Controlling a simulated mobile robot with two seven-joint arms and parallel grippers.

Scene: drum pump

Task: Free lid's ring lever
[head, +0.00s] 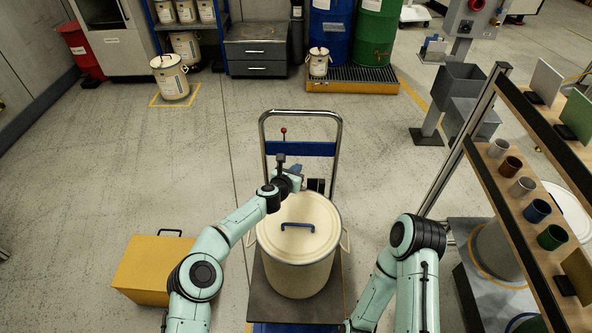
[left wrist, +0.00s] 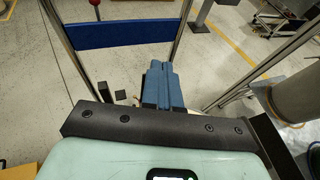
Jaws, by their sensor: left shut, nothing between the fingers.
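Most of the lid is hidden in the left wrist view. My right arm is at the lower right, its gripper out of view.
The trolley's push bar (head: 339,130) with a blue panel (head: 310,149) rises behind the drum. A yellow box (head: 145,265) is on the floor at left. A shelf rack (head: 480,140) with coloured cups stands at right.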

